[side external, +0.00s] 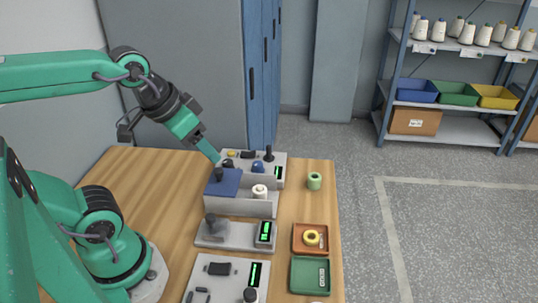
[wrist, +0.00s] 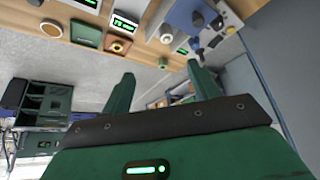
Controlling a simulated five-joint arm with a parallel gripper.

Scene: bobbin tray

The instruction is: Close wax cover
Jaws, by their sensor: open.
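A flat blue panel (side external: 223,182) with a dark knob on it lies on the left part of a grey station; it looks like the wax cover, though I cannot tell for sure. It seems to show as a blue patch at the top of the wrist view (wrist: 184,16). My gripper (side external: 212,154) points down just behind and above the panel's far edge; contact cannot be told. In the wrist view, my gripper's two green fingers (wrist: 160,69) stand wide apart with nothing between them.
A white spool (side external: 259,191) stands on the same station, right of the panel. Behind is another station with a black knobbed lever (side external: 269,154) and a blue part (side external: 257,166). A green cylinder (side external: 314,181), an orange tray (side external: 298,244) and a green tray (side external: 296,280) sit along the right.

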